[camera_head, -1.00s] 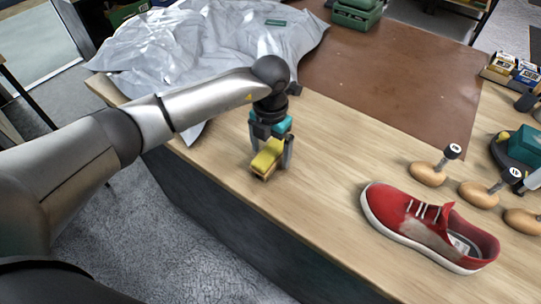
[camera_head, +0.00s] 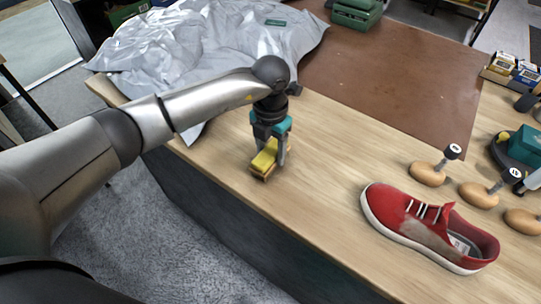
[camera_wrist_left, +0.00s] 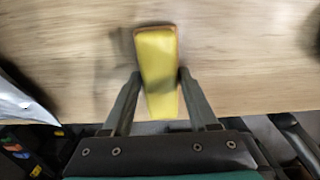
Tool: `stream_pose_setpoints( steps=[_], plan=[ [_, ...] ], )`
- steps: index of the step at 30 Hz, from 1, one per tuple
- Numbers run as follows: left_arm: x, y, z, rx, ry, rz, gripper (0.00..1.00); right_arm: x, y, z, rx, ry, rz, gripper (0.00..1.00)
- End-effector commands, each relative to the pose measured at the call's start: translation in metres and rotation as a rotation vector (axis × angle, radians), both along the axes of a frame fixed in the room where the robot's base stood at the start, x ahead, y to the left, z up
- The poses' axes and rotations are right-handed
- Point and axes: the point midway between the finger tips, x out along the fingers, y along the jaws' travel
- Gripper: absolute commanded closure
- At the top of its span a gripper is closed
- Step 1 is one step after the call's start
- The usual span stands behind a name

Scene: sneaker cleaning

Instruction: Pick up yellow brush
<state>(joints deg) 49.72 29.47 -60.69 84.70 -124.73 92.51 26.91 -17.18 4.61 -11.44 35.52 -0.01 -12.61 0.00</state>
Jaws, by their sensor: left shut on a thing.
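The yellow brush (camera_head: 263,161) has a yellow top and a tan edge. It is at the front edge of the wooden table, below my left arm. My left gripper (camera_head: 268,158) points down and is shut on the brush. In the left wrist view the two fingers press on both sides of the brush (camera_wrist_left: 158,65), and its far end sticks out past the fingertips. I cannot tell whether its underside touches the table. My right gripper is in neither view.
A red sneaker (camera_head: 422,222) with a white sole stands on the wooden table (camera_head: 325,150) to the right. Several wooden pieces with posts (camera_head: 427,174) are beyond it. A crumpled grey sheet (camera_head: 190,50) covers the back left, beside a brown mat (camera_head: 400,75). The tabletop between brush and sneaker is clear.

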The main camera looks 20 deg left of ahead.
Motion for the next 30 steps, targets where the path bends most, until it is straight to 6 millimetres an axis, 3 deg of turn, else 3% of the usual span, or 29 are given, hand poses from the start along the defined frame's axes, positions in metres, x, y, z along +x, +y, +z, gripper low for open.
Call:
stream_pose_setpoints(
  steps=[11,16,20,30],
  plan=[
    [0.001,0.0,0.004,-0.001,-0.002,0.0,0.99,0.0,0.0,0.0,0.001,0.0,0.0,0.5],
    [0.002,0.0,0.021,-0.001,-0.005,0.0,0.99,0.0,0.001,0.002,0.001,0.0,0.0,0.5],
    [0.002,0.0,0.047,-0.001,-0.007,0.0,0.99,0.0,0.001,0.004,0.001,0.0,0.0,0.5],
    [0.001,0.0,0.144,0.0,-0.007,0.0,0.99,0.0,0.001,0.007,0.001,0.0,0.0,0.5]
  ],
)
